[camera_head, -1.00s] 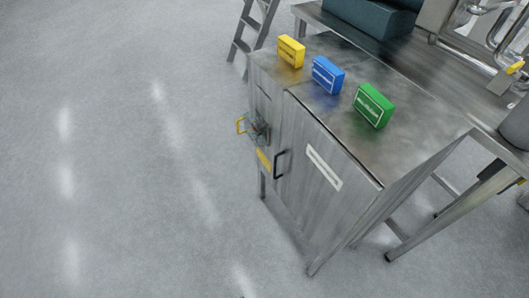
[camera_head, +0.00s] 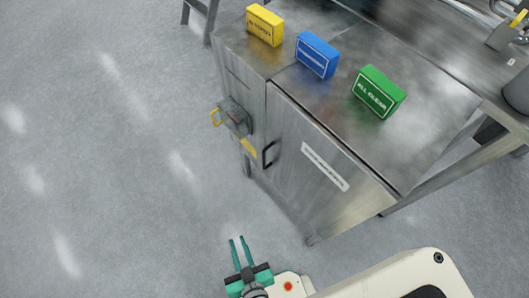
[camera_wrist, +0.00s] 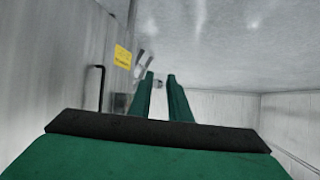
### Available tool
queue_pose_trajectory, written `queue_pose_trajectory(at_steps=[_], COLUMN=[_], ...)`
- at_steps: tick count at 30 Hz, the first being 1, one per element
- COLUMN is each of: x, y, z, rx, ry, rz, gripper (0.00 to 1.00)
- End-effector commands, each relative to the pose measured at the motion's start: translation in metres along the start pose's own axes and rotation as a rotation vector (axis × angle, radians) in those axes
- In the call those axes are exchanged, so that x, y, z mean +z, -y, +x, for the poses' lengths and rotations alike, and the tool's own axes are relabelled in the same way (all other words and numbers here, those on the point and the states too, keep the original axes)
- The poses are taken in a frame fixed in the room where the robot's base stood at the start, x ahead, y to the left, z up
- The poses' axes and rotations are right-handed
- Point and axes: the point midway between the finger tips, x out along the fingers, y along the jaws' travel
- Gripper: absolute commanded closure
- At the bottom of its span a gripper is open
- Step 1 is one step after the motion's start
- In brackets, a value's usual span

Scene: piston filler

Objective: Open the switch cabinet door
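The switch cabinet (camera_head: 355,125) is a grey metal box under the worktop, and its front door (camera_head: 295,165) looks closed. A black bar handle (camera_head: 268,154) stands upright at the door's left edge. It also shows at the left in the wrist view (camera_wrist: 95,88). My gripper (camera_head: 238,239) is at the bottom of the head view, low in front of the cabinet and apart from the handle. Its two green fingers (camera_wrist: 160,75) are spread a little and hold nothing. In the wrist view the handle is left of the fingers.
Yellow (camera_head: 265,26), blue (camera_head: 317,55) and green (camera_head: 379,92) blocks stand on top. The floor (camera_head: 110,190) at left is clear.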

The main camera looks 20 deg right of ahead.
Motion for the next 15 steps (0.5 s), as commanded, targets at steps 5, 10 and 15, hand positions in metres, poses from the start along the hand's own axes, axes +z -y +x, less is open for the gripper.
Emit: queue_pose_trajectory(at_steps=[5, 10, 15], x=[0.056, 0.084, 0.08], y=[-0.002, -0.018, -0.04], z=[0.068, 0.123, 0.167], rx=[0.094, 0.259, 0.479], ry=[0.172, 0.285, 0.316], rz=[0.018, 0.029, 0.042], gripper=[0.83, 0.83, 0.83])
